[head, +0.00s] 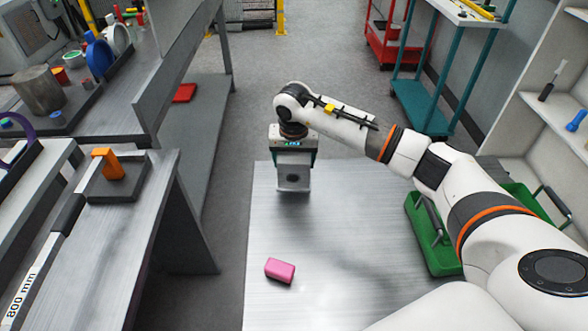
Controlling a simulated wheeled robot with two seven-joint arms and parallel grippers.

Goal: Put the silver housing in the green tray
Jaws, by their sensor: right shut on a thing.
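My right gripper (294,160) points down over the far part of the metal table. It is shut on the silver housing (293,182), a grey block with a dark round hole in its near face. The housing is at or just above the tabletop; I cannot tell if it touches. The green tray (434,258) is at the right side of the table, partly hidden behind my right arm. My left gripper is out of view.
A pink block (280,271) lies on the metal table (330,245), left of the tray. The tabletop between housing and tray is mostly clear, with my right arm above it. A workbench (120,225) stands at left, shelves (520,110) at right.

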